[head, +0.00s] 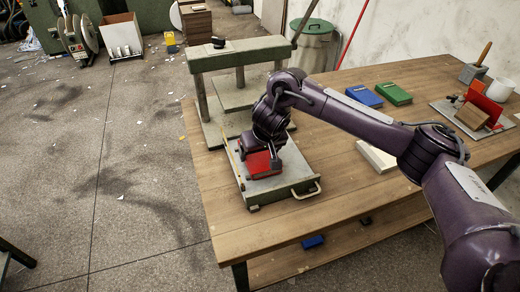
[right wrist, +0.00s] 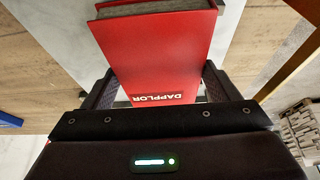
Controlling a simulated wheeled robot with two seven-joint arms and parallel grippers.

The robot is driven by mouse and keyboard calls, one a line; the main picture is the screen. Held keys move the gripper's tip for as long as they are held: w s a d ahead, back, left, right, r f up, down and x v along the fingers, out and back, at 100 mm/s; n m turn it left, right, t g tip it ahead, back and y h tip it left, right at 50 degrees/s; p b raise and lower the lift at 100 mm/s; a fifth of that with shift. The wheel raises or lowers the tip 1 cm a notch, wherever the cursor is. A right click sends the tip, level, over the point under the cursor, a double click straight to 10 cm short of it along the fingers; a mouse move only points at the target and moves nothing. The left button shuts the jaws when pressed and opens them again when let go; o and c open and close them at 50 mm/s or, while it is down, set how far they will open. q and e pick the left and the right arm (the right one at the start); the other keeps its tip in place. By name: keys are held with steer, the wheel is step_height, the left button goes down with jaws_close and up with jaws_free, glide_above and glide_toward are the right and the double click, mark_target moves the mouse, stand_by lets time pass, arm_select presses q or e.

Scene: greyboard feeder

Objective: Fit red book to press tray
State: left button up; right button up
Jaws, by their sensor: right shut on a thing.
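The red book (head: 261,168) is at the grey press tray (head: 290,183), which is pulled out toward the table's front with a handle on its near edge. My right gripper (head: 264,154) points down at the book from above and hides part of it. In the right wrist view the red book (right wrist: 160,55), with white letters on it, sits between the two fingers of my right gripper (right wrist: 158,88), shut on it. I cannot tell whether the book rests on the tray or hangs just above it. My left gripper is not in view.
The press frame (head: 238,55) stands behind the tray. Blue (head: 364,96) and green (head: 394,93) books lie on the wooden table (head: 350,197). A pale block (head: 377,157) lies right of the tray, under my arm. A stand with a red plate (head: 484,104) is at far right.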

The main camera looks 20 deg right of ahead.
mark_target(263, 161)
steer(key=shift+f+p, duration=0.1)
steer(key=shift+p, duration=0.35)
stand_by(0.4)
steer(key=o, duration=1.1)
steer(key=shift+c, duration=0.2)
steer(key=shift+s+r, duration=0.1)
steer(key=shift+r, duration=0.25)
steer(key=p+v, duration=0.2)
steer(key=v, duration=0.4)
steer(key=shift+s+r, duration=0.15)
steer(key=shift+r, duration=0.2)
steer(key=shift+s+r, duration=0.15)
steer(key=shift+s, duration=0.05)
